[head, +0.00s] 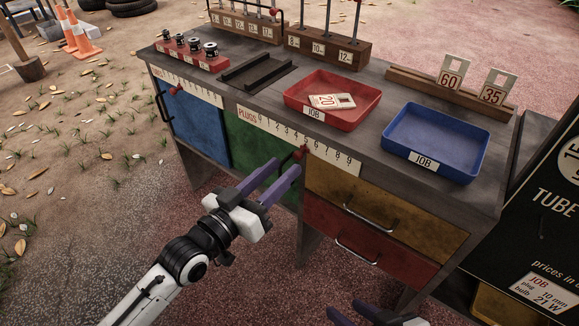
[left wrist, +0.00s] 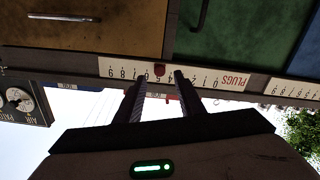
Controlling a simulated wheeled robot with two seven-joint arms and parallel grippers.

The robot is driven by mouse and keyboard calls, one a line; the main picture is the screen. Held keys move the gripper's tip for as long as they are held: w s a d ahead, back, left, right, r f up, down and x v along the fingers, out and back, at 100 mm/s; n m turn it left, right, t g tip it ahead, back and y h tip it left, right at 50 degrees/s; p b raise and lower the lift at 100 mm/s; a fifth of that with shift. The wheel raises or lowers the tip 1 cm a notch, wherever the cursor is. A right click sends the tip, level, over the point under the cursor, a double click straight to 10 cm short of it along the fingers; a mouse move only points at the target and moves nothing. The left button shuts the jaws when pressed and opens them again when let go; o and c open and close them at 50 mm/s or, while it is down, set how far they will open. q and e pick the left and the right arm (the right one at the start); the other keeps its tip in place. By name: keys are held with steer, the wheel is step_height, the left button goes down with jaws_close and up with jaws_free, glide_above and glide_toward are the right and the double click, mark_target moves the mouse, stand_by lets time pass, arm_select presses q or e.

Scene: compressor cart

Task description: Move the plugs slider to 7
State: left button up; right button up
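The plugs scale (head: 335,157) is a white strip numbered 0 to 9 along the bench's front edge; it shows upside down in the left wrist view (left wrist: 121,72). Its red slider knob (head: 300,153) stands at about 5. My left gripper (head: 284,168) is open, its purple fingers pointing at the bench front just below the scale. In the left wrist view the slider knob (left wrist: 159,70) appears between the two dark fingers (left wrist: 160,82), with gaps on both sides. My right gripper (head: 354,313) is partly cut off at the bottom edge, fingers apart and empty.
Drawers (head: 365,245) and green and blue panels lie under the scale. A red tray (head: 362,106) with a "20" tag and a blue tray (head: 440,162) stand on top. Another scale with a red knob (head: 176,90) is left. A dark price board (head: 540,210) stands right.

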mark_target(296, 157)
arm_select(q)
steer(key=shift+b+x, duration=0.4)
steer(key=shift+x, duration=1.5)
jaws_close()
